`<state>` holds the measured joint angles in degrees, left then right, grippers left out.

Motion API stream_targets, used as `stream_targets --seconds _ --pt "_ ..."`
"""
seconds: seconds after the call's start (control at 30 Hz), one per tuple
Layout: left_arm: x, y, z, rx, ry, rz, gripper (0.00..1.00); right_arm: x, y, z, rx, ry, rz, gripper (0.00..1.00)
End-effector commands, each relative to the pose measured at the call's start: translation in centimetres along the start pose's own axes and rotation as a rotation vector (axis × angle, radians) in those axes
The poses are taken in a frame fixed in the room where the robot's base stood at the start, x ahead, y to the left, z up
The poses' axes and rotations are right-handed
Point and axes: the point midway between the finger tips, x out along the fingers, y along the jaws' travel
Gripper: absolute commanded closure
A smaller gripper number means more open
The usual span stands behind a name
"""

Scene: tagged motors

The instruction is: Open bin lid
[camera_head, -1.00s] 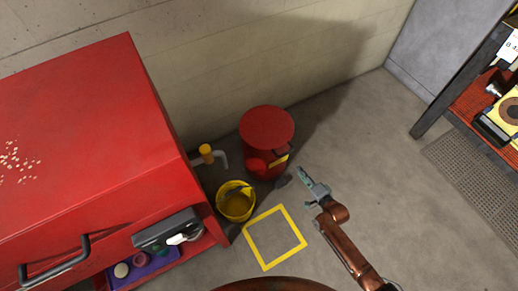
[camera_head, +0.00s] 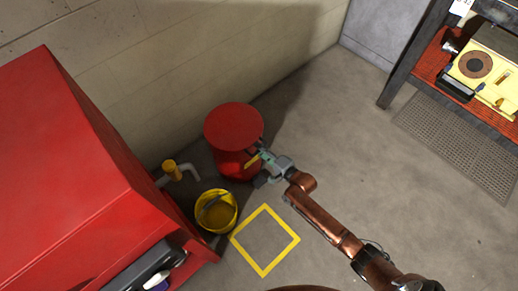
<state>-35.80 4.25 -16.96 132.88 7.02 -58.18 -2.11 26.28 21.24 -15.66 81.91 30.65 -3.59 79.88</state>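The red bin (camera_head: 232,163) stands on the floor against the wall. Its round red lid (camera_head: 233,125) lies flat on top and is closed. A yellow strip shows on the bin's front right side. My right gripper (camera_head: 262,165) is at that side, close by the yellow strip, just below the lid's rim. Whether it touches the bin, and whether its fingers are apart or shut, is too small to tell. My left gripper is not in view.
A yellow bucket (camera_head: 215,211) stands just below the bin. A yellow square outline (camera_head: 265,240) marks the floor. A red cabinet (camera_head: 75,170) fills the left. A shelf (camera_head: 425,60) with a yellow device (camera_head: 485,72) stands at upper right. Floor between is clear.

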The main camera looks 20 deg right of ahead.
Motion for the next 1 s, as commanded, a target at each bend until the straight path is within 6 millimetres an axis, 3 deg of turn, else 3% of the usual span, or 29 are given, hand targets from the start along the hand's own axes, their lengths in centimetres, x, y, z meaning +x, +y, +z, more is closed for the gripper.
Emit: stream_targets --seconds 0.3,0.7,1.0 --pt "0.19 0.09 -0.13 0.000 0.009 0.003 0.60 0.23 -0.08 0.00 0.000 0.000 0.000 0.73" --pt "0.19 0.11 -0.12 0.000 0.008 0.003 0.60 0.20 -0.05 -0.03 0.000 0.000 0.000 1.00" --pt "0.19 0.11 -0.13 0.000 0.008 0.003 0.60 0.18 -0.02 -0.04 0.000 0.001 0.000 1.00"
